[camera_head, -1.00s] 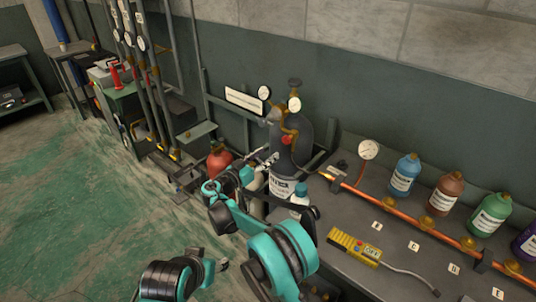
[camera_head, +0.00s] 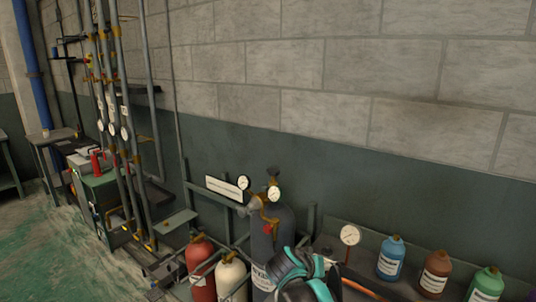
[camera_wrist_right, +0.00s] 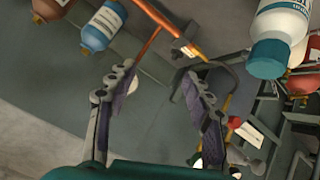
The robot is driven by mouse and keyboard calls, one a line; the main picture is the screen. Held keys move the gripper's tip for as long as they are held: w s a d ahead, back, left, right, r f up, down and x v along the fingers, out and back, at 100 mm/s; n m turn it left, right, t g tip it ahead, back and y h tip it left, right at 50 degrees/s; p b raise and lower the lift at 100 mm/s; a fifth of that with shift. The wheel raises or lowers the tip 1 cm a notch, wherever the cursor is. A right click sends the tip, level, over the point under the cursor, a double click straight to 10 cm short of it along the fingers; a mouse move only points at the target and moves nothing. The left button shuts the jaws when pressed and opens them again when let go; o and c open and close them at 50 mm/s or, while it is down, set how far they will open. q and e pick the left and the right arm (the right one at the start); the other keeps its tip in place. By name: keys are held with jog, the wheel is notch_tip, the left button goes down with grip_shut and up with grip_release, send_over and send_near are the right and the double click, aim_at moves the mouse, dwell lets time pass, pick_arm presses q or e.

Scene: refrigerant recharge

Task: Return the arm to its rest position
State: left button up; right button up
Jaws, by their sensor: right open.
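My right gripper (camera_wrist_right: 157,82) is open in the right wrist view, its two fingers apart with nothing between them. Its teal arm (camera_head: 302,272) shows at the bottom of the head view, in front of the dark grey cylinder (camera_head: 270,225); its fingertips cannot be made out there. My left gripper is not in view.
A red cylinder (camera_head: 201,275) and a cream cylinder (camera_head: 230,275) stand left of the grey one. A gauge (camera_head: 350,235) and blue (camera_head: 391,258), brown (camera_head: 435,272) and green (camera_head: 486,285) bottles are at right. A white bottle (camera_wrist_right: 277,28) shows close in the wrist view.

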jog(key=s+d+f+n+y, duration=0.1)
jog(key=s+f+y, duration=0.2)
jog(key=s, duration=1)
jog(key=s+d+f+n+g+y, duration=0.1)
jog(key=s+d+f+y, duration=0.1)
jog(key=s, duration=1.1)
notch_tip(320, 180, down, 2)
jog(key=shift+f+y, duration=0.2)
jog(key=shift+y, duration=0.4)
